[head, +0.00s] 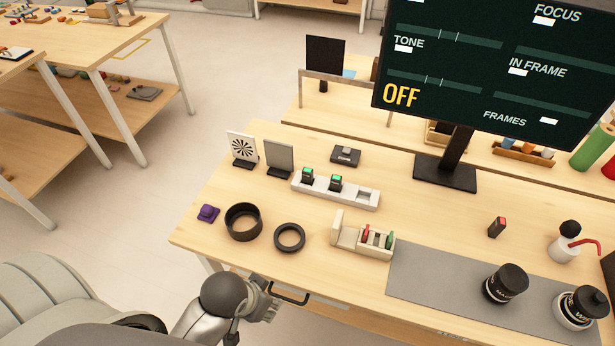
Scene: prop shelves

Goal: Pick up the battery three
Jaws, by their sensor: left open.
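Two dark batteries with green tops, one at the left (307,176) and one in the middle (336,183), stand in a white charger block (350,199). The block's right slot is empty. A separate dark battery with a red top (497,228) stands on the table at the right, behind the grey mat. No number is readable on any battery, so I cannot tell which is battery three. My left gripper (264,302) is open and empty at the table's front edge, apart from all batteries. My right gripper is not in view.
A wide black ring (243,222), a thin ring (289,237) and a small box with coloured cards (363,238) stand in front of the charger. A monitor stand (445,173) rises behind.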

